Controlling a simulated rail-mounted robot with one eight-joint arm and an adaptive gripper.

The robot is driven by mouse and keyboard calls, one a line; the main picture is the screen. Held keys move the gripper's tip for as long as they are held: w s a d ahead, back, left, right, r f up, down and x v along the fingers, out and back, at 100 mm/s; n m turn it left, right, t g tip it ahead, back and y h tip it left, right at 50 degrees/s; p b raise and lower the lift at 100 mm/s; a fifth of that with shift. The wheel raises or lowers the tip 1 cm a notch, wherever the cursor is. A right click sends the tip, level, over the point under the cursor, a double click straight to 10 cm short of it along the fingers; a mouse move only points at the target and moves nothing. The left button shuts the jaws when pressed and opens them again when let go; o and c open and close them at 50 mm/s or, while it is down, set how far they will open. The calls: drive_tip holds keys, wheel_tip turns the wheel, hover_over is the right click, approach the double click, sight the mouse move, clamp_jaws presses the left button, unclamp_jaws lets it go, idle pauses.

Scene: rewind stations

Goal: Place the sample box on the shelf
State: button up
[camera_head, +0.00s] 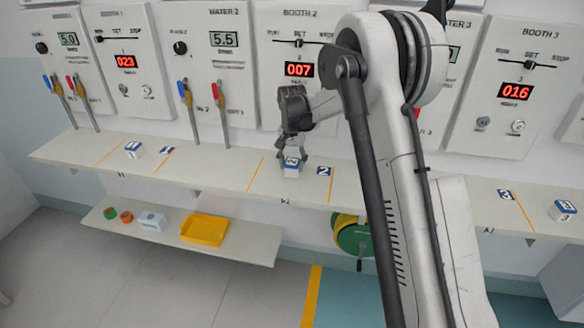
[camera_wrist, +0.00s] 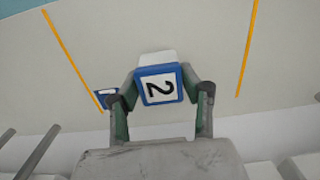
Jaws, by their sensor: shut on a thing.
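The sample box (camera_head: 292,166) is a small white box with a blue top and a white square marked 2. It is at the upper shelf (camera_head: 225,168), between two orange lines in the booth 2 section. My gripper (camera_head: 291,156) is above it with its fingers pointing down. In the wrist view the box (camera_wrist: 159,86) sits between the two fingers of my gripper (camera_wrist: 160,95), which are shut on its sides. I cannot tell whether its underside touches the shelf.
Similar boxes stand at left (camera_head: 134,149) and at right (camera_head: 562,211). A lower shelf (camera_head: 240,251) holds a yellow tray (camera_head: 204,230), a pale box (camera_head: 152,220) and small green and orange items. A green reel (camera_head: 352,236) hangs below the upper shelf. Levers (camera_head: 187,97) stand behind it.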

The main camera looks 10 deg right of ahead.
drive_tip(key=shift+f, duration=0.7)
drive_tip(key=shift+f, duration=0.1)
drive_tip(key=o, duration=1.2)
